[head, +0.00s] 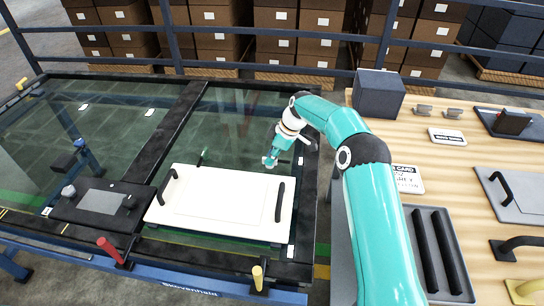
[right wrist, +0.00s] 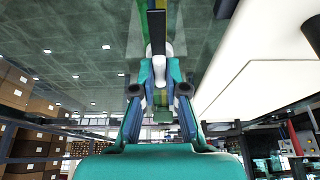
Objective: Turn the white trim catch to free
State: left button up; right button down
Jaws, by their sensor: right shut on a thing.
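The white trim panel (head: 160,215) lies on the glass top, with a black handle at each end. My right gripper (head: 270,160) is down just behind its back right corner. In the right wrist view, a white catch (right wrist: 161,68) with a dark part above it stands between the fingers of my right gripper (right wrist: 159,92). The gripper is shut on this catch; the exact contact is hard to see. In the head view the gripper and wrist mostly hide the catch. My left gripper is not in view.
The panel's edge (right wrist: 235,75) and a black handle (right wrist: 312,35) are close on the right in the wrist view. A dark box (head: 378,95) stands on the wooden bench (head: 440,100). Glass behind is clear.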

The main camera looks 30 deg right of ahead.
dwell(0.4)
jog(key=c, duration=1.2)
grip_release()
jog(key=v, duration=1.2)
jog(key=shift+f, duration=0.1)
